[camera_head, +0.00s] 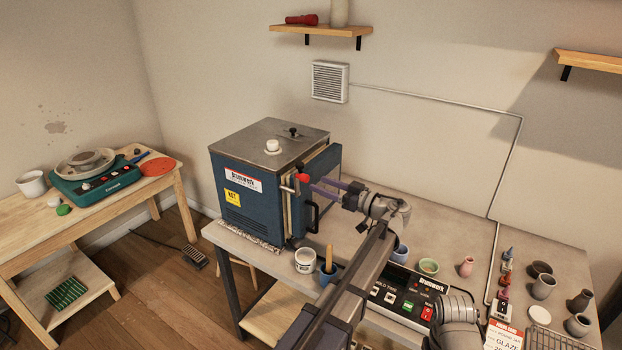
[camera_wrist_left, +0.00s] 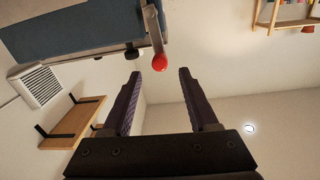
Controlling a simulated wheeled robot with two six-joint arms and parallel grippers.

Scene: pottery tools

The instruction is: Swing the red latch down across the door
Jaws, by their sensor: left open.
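The blue kiln (camera_head: 245,190) stands on the grey table, with its door (camera_head: 325,165) on the right side and a black handle (camera_head: 313,213) on it. The latch's red knob (camera_head: 303,178) shows near the door's edge. In the left wrist view the red knob (camera_wrist_left: 159,63) sits at the end of a metal lever (camera_wrist_left: 152,25). My left gripper (camera_head: 318,188) is open, its purple fingers pointing toward the kiln. In the wrist view the knob appears between the fingertips (camera_wrist_left: 158,72); contact is not clear. My right gripper is out of view.
A white tub (camera_head: 305,261) and a blue cup with a wooden tool (camera_head: 327,272) stand at the table's front. A controller box (camera_head: 408,298) and several small pots are to the right. The wall vent (camera_head: 330,81) is behind. A wooden bench (camera_head: 130,205) stands left.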

